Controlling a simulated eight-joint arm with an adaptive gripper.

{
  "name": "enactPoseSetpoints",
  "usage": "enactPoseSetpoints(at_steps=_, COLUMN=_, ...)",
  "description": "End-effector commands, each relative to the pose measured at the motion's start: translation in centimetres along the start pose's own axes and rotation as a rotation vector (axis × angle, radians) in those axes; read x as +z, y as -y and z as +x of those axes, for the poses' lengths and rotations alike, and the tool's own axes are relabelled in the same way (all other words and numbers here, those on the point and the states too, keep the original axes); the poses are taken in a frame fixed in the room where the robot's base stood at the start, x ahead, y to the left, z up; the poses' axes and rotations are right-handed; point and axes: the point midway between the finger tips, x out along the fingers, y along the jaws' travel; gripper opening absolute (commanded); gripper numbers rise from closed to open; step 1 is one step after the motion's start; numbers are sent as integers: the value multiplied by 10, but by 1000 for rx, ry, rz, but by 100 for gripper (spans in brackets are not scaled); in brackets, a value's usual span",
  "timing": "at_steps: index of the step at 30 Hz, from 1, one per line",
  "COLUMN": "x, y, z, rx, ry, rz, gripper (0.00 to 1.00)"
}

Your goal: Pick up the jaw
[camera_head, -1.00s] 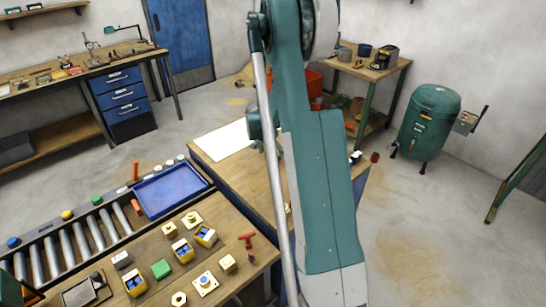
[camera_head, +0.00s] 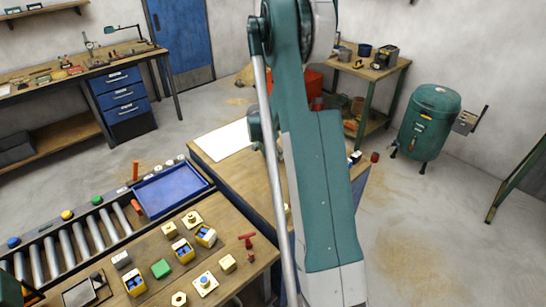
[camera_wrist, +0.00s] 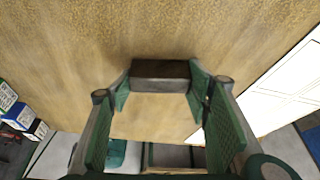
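A dark grey-brown block, which I take to be the jaw (camera_wrist: 160,72), lies on the wooden bench top (camera_wrist: 160,30) in the wrist view. My gripper (camera_wrist: 160,88) is open, with one green-padded finger to the left of the block and one to the right. The fingertips are close to the block's two ends; I cannot tell whether they touch it. Nothing is held clear of the bench. In the head view my arm hides the gripper and the block.
A white sheet (camera_wrist: 285,85) lies right of the gripper in the wrist view. Small boxes (camera_wrist: 20,115) are at the left edge, and a grey compartment (camera_wrist: 170,155) is below. In the head view, a blue tray (camera_head: 172,190) and a roller conveyor (camera_head: 80,240) stand at left.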

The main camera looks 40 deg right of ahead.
Motion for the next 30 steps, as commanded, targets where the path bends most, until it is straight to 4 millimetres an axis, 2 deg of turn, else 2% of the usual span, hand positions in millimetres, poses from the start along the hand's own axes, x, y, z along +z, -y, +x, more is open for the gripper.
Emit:
enactPoseSetpoints(at_steps=1, x=0, y=0, z=0, rx=0, ry=0, rz=0, gripper=36)
enactPoseSetpoints(at_steps=4, x=0, y=0, z=0, rx=0, ry=0, rz=0, gripper=23)
enactPoseSetpoints(at_steps=17, x=-2, y=0, z=-5, rx=0, ry=0, rz=0, gripper=23)
enactPoseSetpoints(at_steps=23, x=-8, y=0, z=-18, rx=0, ry=0, rz=0, gripper=23)
enactPoseSetpoints(at_steps=30, x=-19, y=0, z=-45, rx=0, ry=0, rz=0, gripper=23)
